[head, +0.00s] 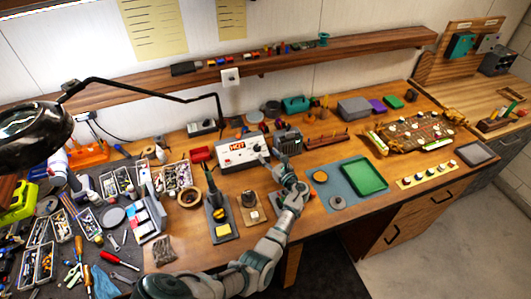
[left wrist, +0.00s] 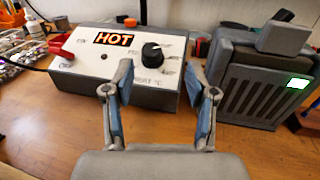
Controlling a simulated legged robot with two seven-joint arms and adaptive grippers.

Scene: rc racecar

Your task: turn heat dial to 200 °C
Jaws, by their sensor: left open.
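The heat station (left wrist: 85,70), a white-faced grey box with an orange HOT display (left wrist: 114,39), stands on the wooden bench; it also shows in the head view (head: 236,160). Its black heat dial (left wrist: 152,52) has printed marks around it, too small to read surely. My left gripper (left wrist: 169,85) is open and empty, with its blue-padded fingers spread in front of the station. The dial shows between and beyond the fingertips, with no visible contact. In the head view my left gripper (head: 276,166) is just right of and in front of the station. My right gripper is not in view.
A grey vented box (left wrist: 255,80) with a green light stands close right of the station. A red switch (left wrist: 62,46) is on its left. A soldering iron stand (head: 220,218) and a green tray (head: 364,178) on a blue mat are nearby.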

